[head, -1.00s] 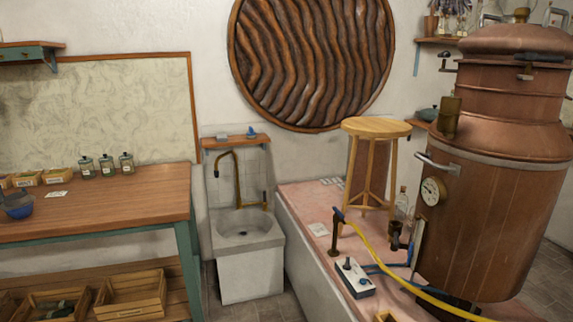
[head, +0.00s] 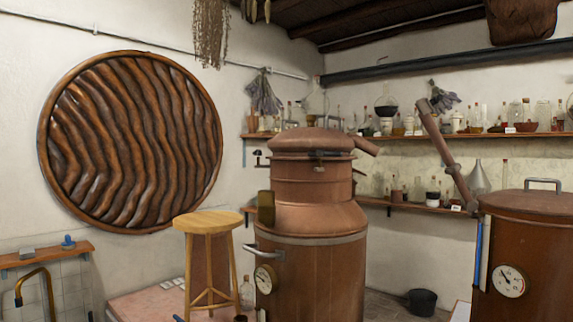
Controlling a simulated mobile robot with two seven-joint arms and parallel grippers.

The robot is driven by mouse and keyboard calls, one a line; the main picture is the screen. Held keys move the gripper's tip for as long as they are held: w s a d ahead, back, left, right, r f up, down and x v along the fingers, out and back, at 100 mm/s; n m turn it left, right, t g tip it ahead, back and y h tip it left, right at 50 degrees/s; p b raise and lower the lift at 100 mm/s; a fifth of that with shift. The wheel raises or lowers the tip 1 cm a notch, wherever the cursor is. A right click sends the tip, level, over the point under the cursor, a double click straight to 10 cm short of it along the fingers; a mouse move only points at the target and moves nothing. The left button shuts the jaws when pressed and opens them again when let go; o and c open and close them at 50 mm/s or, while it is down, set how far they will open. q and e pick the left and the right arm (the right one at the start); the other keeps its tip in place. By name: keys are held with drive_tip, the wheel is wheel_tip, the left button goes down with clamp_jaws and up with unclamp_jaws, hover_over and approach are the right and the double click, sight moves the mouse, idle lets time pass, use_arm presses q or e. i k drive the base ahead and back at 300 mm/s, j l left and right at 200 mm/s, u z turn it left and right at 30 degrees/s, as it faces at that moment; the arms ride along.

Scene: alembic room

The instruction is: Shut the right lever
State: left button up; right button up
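A large copper still (head: 318,275) stands in the middle of the head view. A dark lever-like clamp (head: 331,154) lies across the seam under its lid at the front. Another small dark fitting (head: 260,158) shows at the left of the lid seam. A metal bar handle (head: 263,251) sticks out from the still's left side, above a round gauge (head: 265,279). I cannot tell which part is the right lever, or whether any lever is open or shut. Neither of my grippers is in view.
A second copper vessel (head: 535,245) with a gauge stands at the right. A wooden stool (head: 208,222) stands on the pink platform (head: 140,305) left of the still. A black bucket (head: 422,302) is on the floor between the vessels. Shelves (head: 465,139) of glassware line the back wall.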

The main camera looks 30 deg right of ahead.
sight(319, 153)
drive_tip(key=z, duration=1.25)
